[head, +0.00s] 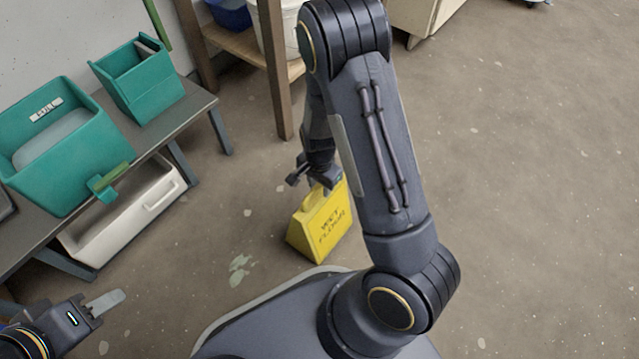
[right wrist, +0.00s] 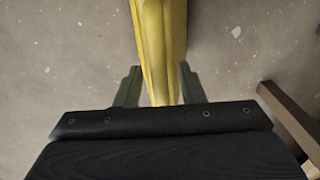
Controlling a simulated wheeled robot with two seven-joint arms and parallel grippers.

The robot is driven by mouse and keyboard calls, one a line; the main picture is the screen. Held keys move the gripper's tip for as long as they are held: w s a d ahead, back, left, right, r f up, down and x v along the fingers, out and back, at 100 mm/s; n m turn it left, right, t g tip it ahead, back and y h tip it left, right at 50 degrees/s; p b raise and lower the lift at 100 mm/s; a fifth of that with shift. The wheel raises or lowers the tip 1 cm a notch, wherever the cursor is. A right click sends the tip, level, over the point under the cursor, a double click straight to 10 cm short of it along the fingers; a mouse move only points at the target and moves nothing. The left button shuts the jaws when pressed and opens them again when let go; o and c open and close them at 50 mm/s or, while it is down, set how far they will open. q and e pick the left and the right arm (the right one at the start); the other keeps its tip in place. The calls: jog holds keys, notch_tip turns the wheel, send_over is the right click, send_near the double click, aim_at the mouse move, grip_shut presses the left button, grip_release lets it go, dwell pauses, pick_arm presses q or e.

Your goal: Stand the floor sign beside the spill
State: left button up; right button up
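The yellow floor sign (head: 322,226) with dark lettering is near the middle of the head view, its base at or close to the floor. My right gripper (head: 318,182) is at its top edge, partly hidden by my forearm. In the right wrist view the sign (right wrist: 160,45) runs between the two fingers, which sit close against both sides and look shut on it. The spill (head: 239,268), a pale greenish patch, lies on the floor left of and nearer than the sign. My left gripper (head: 105,302) is at the lower left, away from both; its finger opening is unclear.
A grey bench (head: 190,115) at the left bears teal bins (head: 140,80), with a white tub (head: 125,210) beneath. A wooden shelf (head: 275,70) stands behind the sign, a pale cabinet (head: 425,15) at the back. The floor to the right is clear.

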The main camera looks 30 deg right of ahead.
jog(key=s+a+r+n+t+y+p, duration=0.1)
jog(key=s+a+r+n+y+p, duration=0.2)
jog(key=r, duration=1)
jog(key=s+r+n+t+y+p, duration=0.1)
jog(key=s+r+n+p, duration=0.2)
jog(key=r, duration=1)
jog(key=s+a+r+n+t+p, duration=0.1)
jog(key=s+r+n+t, duration=0.2)
jog(key=s+r+n, duration=0.3)
jog(key=s+r, duration=0.2)
jog(key=s, duration=0.3)
jog(key=shift+r+t, duration=0.15)
jog(key=shift+t, duration=0.15)
jog(key=shift+a+r, duration=0.1)
notch_tip(320, 180, up, 33)
jog(key=p, duration=3.3)
